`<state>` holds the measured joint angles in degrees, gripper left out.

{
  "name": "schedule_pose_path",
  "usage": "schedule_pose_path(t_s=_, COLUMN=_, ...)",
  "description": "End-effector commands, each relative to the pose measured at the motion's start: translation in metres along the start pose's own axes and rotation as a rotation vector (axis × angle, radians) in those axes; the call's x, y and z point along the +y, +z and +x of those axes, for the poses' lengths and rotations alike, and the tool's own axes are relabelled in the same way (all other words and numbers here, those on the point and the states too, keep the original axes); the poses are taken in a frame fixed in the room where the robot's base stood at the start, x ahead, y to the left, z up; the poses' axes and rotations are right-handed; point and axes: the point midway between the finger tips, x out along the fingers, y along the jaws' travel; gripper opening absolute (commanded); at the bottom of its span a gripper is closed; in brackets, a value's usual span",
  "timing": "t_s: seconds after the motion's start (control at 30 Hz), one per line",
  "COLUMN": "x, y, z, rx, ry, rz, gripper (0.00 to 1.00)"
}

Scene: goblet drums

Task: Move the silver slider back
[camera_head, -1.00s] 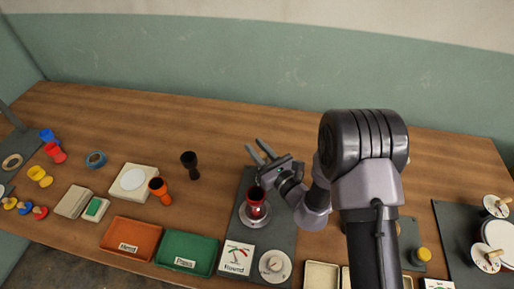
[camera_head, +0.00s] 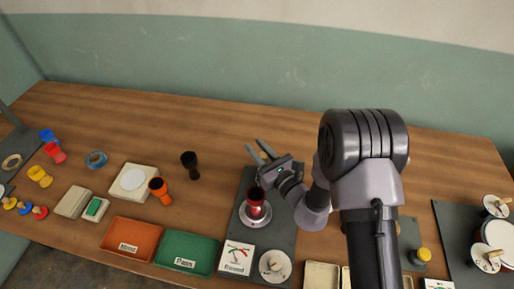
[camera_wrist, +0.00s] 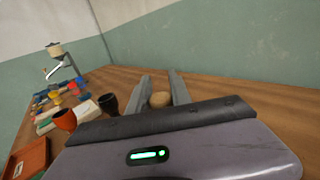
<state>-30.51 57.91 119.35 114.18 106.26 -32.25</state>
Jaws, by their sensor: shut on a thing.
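My gripper (camera_head: 252,144) is over the far part of a grey board (camera_head: 246,180), its fingers pointing toward the back wall. No silver part shows clearly at the knob; the silver slider's body is hidden by my gripper or too small to tell.
A dial card marked Round (camera_head: 236,258) and a white dial (camera_head: 275,266) lie at the board's near end. Green (camera_head: 205,246) and orange (camera_head: 120,233) trays are to the left. A black goblet (camera_head: 190,164) and an orange goblet (camera_head: 160,190) stand left. The table behind is clear.

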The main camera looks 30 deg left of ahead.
Motion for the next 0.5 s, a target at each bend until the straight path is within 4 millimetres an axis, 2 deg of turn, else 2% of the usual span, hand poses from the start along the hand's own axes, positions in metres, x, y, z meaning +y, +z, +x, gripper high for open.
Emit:
schedule_pose_path(t_s=0.17, x=-0.003, y=0.0, z=0.003, rx=0.0, ry=0.0, rz=-0.001, gripper=0.0)
schedule_pose_path(t_s=0.37, x=-0.026, y=0.001, z=0.027, rx=-0.002, ry=0.001, rz=-0.002, gripper=0.0)
schedule_pose_path(t_s=0.5, x=-0.035, y=0.0, z=0.035, rx=0.0, ry=-0.001, rz=0.0, gripper=0.0)
